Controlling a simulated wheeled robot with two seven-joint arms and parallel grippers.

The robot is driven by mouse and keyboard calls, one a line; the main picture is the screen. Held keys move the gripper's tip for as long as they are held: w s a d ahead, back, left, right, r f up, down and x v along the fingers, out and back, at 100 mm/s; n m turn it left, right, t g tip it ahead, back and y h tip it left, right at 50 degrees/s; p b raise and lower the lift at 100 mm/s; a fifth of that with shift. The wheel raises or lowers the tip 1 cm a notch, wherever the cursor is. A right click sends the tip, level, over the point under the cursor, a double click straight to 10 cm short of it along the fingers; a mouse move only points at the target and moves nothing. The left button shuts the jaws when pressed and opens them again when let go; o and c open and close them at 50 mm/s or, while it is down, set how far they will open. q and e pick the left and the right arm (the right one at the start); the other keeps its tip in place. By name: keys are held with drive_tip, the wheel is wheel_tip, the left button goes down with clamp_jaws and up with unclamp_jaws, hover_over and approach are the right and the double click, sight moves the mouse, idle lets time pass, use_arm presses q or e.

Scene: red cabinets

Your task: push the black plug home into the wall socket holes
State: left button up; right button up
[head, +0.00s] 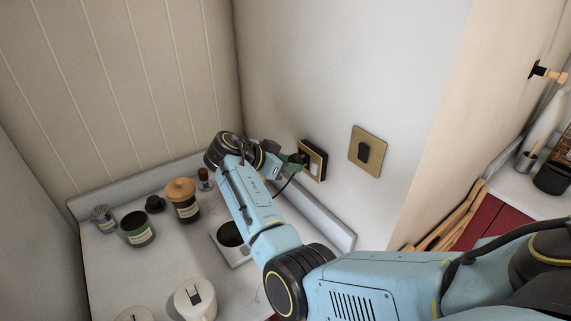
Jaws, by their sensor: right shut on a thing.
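The wall socket (318,149) is a brass-edged plate with a dark face on the white wall, at the picture's middle. My right gripper (297,160) is at the left side of this plate, shut on the black plug (301,157). The fingers and wrist hide most of the plug. A black cord (286,186) hangs below the gripper. I cannot tell how far the plug's pins are in the holes. My left gripper is not in view.
A second brass plate with a black block (364,152) is on the wall to the right. Jars (182,202) and canisters (195,300) stand on the white counter below and left. Wooden boards (450,220) lean at the right beside a red cabinet.

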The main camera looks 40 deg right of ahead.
drive_tip(key=shift+d, duration=0.75)
drive_tip(key=o, duration=1.2)
drive_tip(key=shift+w, duration=0.1)
drive_tip(key=shift+o, duration=0.2)
drive_tip(key=b+v, duration=0.3)
drive_tip(key=v, duration=1)
drive_tip(key=shift+r, duration=0.15)
drive_tip(key=shift+a, duration=0.1)
